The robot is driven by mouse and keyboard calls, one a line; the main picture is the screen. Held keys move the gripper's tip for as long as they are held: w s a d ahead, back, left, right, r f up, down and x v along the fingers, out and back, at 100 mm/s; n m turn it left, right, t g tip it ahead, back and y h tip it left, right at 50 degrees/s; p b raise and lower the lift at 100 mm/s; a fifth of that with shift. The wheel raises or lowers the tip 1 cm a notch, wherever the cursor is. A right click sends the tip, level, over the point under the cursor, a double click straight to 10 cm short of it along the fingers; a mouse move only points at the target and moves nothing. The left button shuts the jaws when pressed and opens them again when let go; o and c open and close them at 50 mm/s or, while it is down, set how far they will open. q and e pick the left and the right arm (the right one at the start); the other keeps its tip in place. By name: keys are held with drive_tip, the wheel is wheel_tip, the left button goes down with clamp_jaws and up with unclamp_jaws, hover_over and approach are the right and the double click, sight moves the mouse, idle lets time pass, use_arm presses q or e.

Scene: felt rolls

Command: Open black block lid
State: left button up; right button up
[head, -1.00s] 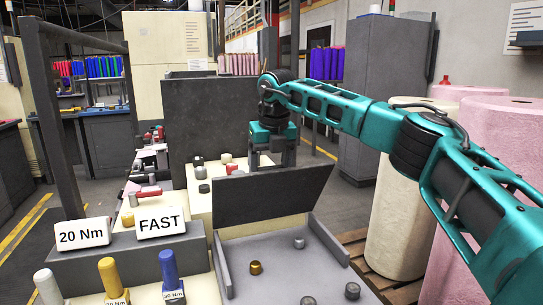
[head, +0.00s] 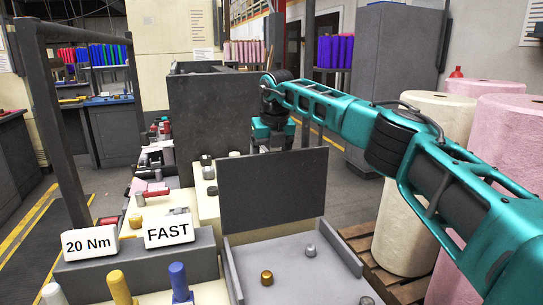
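The black lid (head: 272,190) stands raised, close to upright, at the back edge of a shallow grey open box (head: 235,272). Inside the box are a brass-coloured piece (head: 267,278) and a silver piece (head: 310,250). My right arm comes in from the right, and my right gripper (head: 272,142) is behind the lid's top edge. Its fingertips are hidden by the lid, so I cannot tell whether it touches the lid or is open. My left gripper is not in view.
White signs reading 20 Nm (head: 90,243) and FAST (head: 168,231) stand left of the box, with a yellow-handled tool (head: 121,287) and a blue-handled tool (head: 178,280) in front. A dark panel (head: 205,125) rises behind. Large cream (head: 405,215) and pink rolls stand at right.

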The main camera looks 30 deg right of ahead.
drive_tip(key=shift+s+f, duration=0.1)
drive_tip(key=shift+f, duration=0.5)
drive_tip(key=o, duration=1.4)
drive_tip(key=shift+a, duration=0.15)
drive_tip(key=shift+o, duration=0.5)
drive_tip(key=shift+w+d+f, duration=0.1)
drive_tip(key=shift+w+d, duration=0.1)
drive_tip(key=shift+d, duration=0.05)
drive_tip(key=d+v, duration=0.1)
drive_tip(key=v, duration=1.1)
drive_tip(key=shift+a+r, duration=0.45)
drive_tip(key=shift+r, duration=0.05)
drive_tip(key=shift+f, duration=0.1)
